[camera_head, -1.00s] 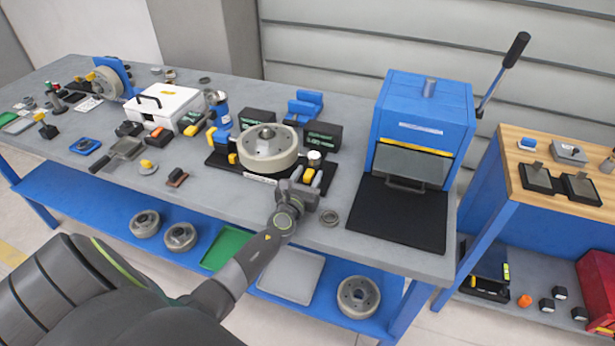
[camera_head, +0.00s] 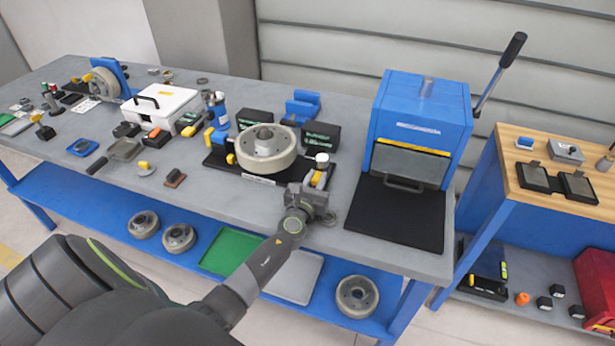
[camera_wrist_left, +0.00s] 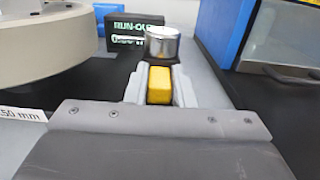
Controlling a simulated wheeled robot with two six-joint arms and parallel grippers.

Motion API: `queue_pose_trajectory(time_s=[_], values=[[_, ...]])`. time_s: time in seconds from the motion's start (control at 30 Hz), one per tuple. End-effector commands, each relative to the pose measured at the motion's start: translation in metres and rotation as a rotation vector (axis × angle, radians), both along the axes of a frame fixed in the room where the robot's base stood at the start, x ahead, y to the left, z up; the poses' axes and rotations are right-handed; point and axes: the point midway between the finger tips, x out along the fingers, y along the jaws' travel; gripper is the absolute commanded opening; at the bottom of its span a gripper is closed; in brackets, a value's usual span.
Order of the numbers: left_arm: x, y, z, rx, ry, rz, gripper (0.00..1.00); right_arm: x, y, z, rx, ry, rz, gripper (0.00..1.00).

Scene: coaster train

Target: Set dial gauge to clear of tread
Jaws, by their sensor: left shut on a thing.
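The dial gauge (camera_head: 322,159) has a round silver-white top and a yellow grip block, and stands right of the grey wheel (camera_head: 267,165) on a black base. In the left wrist view the gauge's silver top (camera_wrist_left: 162,47) is just beyond the yellow block (camera_wrist_left: 159,86). A gap shows there between the gauge and the wheel's tread (camera_wrist_left: 50,60). My left gripper (camera_head: 318,182) is at the gauge. Its fingers (camera_wrist_left: 158,90) are shut on the yellow block, one on each side. The gauge's contact tip is hidden. My right gripper is out of view.
A black run-out display (camera_head: 320,136) stands behind the gauge. A blue press (camera_head: 423,112) with a black mat (camera_head: 400,215) is to the right. A white case (camera_head: 165,105) and small tools fill the left.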

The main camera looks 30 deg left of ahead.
Motion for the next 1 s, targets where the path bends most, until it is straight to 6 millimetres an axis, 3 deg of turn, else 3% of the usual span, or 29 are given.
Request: queue_pose_trajectory(time_s=[0.2, 0.23, 0.4, 0.77, 1.0], values=[[0.000, -0.004, -0.001, -0.004, 0.002, -0.007, 0.00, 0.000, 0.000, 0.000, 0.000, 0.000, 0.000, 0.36], [0.000, -0.004, -0.001, -0.005, 0.002, -0.007, 0.23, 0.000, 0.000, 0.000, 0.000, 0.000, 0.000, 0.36], [0.000, -0.003, -0.001, -0.003, 0.001, -0.006, 0.44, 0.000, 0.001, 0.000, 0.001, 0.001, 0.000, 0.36], [-0.005, -0.004, -0.001, -0.002, 0.001, -0.005, 0.44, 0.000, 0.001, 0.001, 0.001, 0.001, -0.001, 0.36], [-0.040, -0.013, -0.001, -0.005, 0.002, -0.005, 0.44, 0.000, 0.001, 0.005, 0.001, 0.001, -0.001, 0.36]])
